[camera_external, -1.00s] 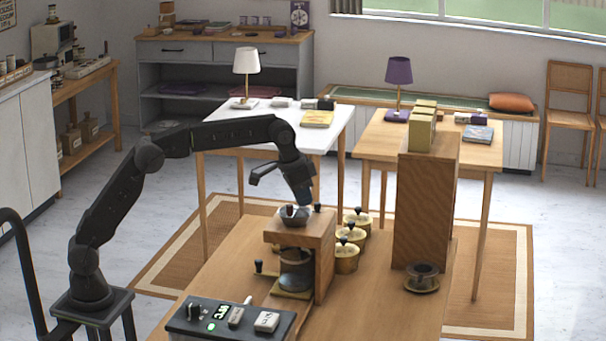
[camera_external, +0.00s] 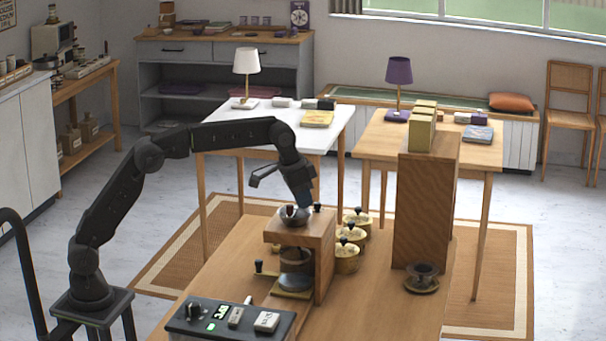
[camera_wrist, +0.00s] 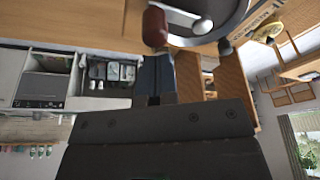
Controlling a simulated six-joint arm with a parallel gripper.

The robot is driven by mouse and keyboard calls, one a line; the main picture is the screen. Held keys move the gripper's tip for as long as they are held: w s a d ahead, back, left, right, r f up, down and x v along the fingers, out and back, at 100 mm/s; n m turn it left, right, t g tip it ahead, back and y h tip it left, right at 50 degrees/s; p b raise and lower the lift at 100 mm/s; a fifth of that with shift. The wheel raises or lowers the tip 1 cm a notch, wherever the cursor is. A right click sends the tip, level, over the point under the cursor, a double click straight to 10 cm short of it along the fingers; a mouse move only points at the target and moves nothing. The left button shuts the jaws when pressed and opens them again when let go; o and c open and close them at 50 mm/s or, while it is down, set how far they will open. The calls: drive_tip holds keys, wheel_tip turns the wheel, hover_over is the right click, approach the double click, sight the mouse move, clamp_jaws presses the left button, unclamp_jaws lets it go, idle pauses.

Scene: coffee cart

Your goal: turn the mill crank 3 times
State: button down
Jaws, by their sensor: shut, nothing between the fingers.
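The mill (camera_external: 321,243) is a wooden stand on the cart, with a dark round bowl (camera_external: 294,219) on top and a glass jar (camera_external: 296,270) beneath. In the wrist view, the crank has a metal arm (camera_wrist: 183,16) over the bowl's rim (camera_wrist: 236,22) and a red-brown knob (camera_wrist: 154,27). My gripper (camera_external: 306,198) points down at the mill top. In the wrist view its blue fingertips (camera_wrist: 153,74) are shut and empty, close beside the knob; I cannot tell whether they touch it. The crank is hard to make out in the external view.
Lidded tins (camera_external: 347,258) stand right of the mill. A tall wooden block (camera_external: 424,210) and a dark cup on a saucer (camera_external: 422,285) are farther right. A dark panel with a lit display (camera_external: 240,320) lies at the front.

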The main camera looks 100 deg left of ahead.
drive_tip(key=shift+f, duration=1.35)
drive_tip(key=shift+r, duration=0.15)
drive_tip(key=shift+r, duration=0.35)
drive_tip(key=shift+r, duration=0.4)
drive_tip(key=shift+s+d, duration=0.25)
drive_tip(key=shift+s, duration=0.05)
drive_tip(key=s, duration=0.4)
drive_tip(key=shift+s+d, duration=0.1)
drive_tip(key=shift+d, duration=0.3)
drive_tip(key=shift+s+a, duration=0.8)
drive_tip(key=shift+a, duration=0.25)
drive_tip(key=shift+s+a, duration=0.8)
drive_tip(key=shift+a, duration=0.2)
